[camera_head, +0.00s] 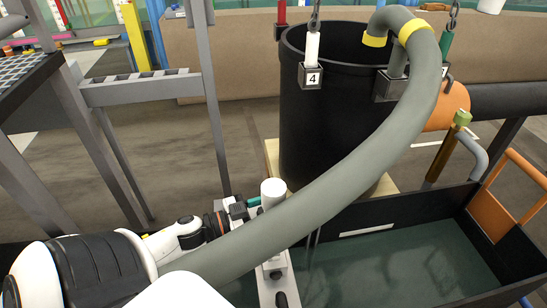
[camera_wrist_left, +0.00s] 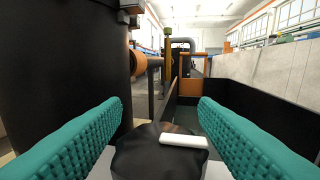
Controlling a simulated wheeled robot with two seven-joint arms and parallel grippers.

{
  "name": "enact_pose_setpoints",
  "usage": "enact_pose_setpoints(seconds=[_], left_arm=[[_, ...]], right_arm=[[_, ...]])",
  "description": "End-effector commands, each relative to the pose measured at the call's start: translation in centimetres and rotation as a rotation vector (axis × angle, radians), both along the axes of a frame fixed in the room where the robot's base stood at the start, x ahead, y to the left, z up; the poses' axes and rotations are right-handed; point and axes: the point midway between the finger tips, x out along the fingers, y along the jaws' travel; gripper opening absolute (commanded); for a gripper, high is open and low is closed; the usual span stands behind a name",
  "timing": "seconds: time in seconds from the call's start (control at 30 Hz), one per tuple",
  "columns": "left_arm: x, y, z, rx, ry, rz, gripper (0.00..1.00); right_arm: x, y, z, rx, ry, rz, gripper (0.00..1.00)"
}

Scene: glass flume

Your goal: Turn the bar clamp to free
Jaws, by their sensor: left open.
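A dark rounded knob with a white bar across its top, which looks like the bar clamp (camera_wrist_left: 160,155), is low in the middle of the left wrist view. My left gripper (camera_wrist_left: 160,125) is open, with its teal ribbed fingers apart on either side of the knob. I cannot tell whether either finger touches it. In the head view my left gripper (camera_head: 253,204) is beside the thick grey hose (camera_head: 375,140), near a white upright cylinder (camera_head: 272,190). The hose hides part of this area, and the clamp is not clear there. My right gripper is not in view.
A tall black barrel (camera_head: 320,130) stands behind my left gripper. A black trough (camera_head: 430,215) with greenish water lies at the right. An orange frame (camera_head: 510,200) and a gold post (camera_head: 445,150) stand near its far end. Grey metal framing (camera_head: 140,90) is at the left.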

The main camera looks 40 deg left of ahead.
Motion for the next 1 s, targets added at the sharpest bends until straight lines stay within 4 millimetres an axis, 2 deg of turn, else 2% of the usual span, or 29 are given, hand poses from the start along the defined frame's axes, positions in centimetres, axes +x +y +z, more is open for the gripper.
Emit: enact_pose_setpoints(seconds=[0.37, 0.63, 0.9, 1.0], left_arm=[[0.6, -0.3, 0.0, 0.001, 0.0, 0.001, 0.54], [0.5, -0.2, 0.0, 0.001, 0.0, 0.001, 0.12], [0.5, -0.3, 0.1, 0.001, 0.002, -0.029, 0.12], [0.5, -0.4, 0.1, 0.003, 0.003, -0.069, 0.12]], right_arm=[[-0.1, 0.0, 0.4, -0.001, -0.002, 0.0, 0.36], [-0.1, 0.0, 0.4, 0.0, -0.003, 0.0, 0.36], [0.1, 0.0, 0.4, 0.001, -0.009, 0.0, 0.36], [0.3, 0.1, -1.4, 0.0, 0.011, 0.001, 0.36]])
